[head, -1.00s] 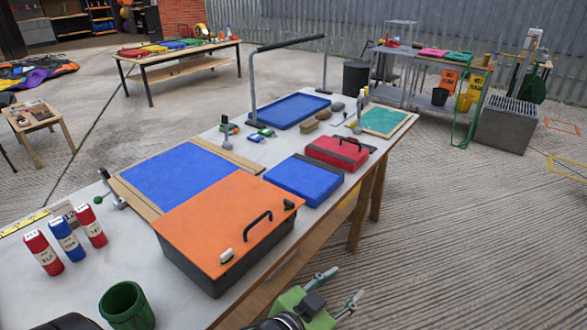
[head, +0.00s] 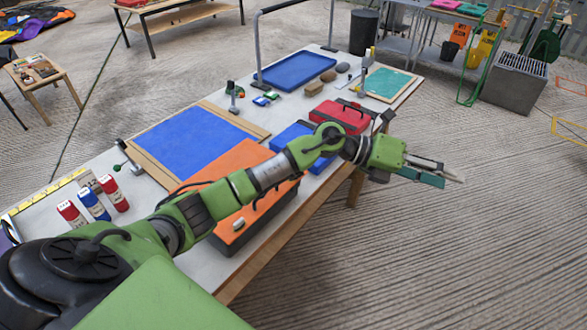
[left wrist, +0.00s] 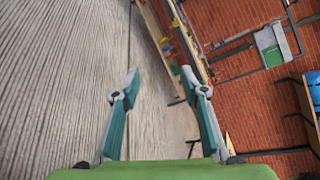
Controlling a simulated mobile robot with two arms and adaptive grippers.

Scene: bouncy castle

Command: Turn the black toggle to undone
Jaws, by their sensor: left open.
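The orange-lidded dark box (head: 262,157) stands at the near edge of the long table. My left arm crosses over it in the head view. A white toggle (head: 238,223) shows on its near side. The black toggle cannot be made out; the right end of the lid is behind my arm. My left gripper (head: 452,173) is past the table's right edge, over the floor, pointing right and away from the box. In the left wrist view its two teal fingers (left wrist: 160,78) are apart with nothing between them. My right gripper is not in view.
A blue case (head: 293,133) and a red case (head: 340,116) stand beyond the box, close to my forearm. A blue board (head: 190,143), a blue tray (head: 298,70) and several red and blue cans (head: 94,205) are on the table.

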